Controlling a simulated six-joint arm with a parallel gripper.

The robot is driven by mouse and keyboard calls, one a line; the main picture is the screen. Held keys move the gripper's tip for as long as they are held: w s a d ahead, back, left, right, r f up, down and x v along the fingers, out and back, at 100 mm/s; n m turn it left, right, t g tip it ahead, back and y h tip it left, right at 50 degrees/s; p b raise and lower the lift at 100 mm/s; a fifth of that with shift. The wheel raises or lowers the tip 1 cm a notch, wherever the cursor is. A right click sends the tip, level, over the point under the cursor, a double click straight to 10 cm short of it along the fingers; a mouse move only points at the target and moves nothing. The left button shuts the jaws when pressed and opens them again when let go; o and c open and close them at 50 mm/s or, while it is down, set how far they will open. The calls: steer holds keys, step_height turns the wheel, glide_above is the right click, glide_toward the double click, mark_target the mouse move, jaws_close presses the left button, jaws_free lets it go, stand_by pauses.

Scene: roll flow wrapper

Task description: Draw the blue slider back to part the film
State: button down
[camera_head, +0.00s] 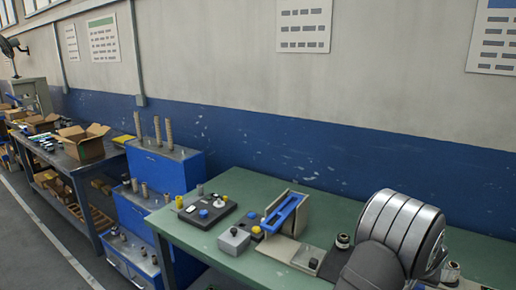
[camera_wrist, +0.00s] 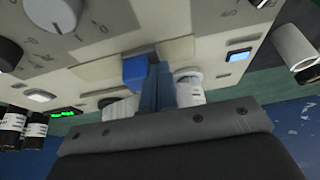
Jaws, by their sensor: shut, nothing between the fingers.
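In the wrist view, a small blue block (camera_wrist: 135,73), which looks like the blue slider, stands out from the edge of a pale machine panel (camera_wrist: 95,82). My gripper (camera_wrist: 166,82) is shut and empty, its narrow fingers just right of the block. I cannot tell whether they touch it. A white cylindrical part (camera_wrist: 189,86), perhaps the film roll, shows partly behind the fingers. No film can be made out clearly. My gripper's fingers are not visible in the head view, where my arm fills the lower right.
In the head view, the green table (camera_head: 330,207) holds a blue-railed fixture (camera_head: 283,212), a grey button box (camera_head: 233,240) and a dark control board (camera_head: 208,211).

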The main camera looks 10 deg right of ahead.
steer(key=shift+s+d, duration=2.4)
steer(key=shift+w+a, duration=0.45)
step_height(320, 180, up, 8)
step_height(320, 180, down, 8)
steer(key=shift+s+d, duration=0.1)
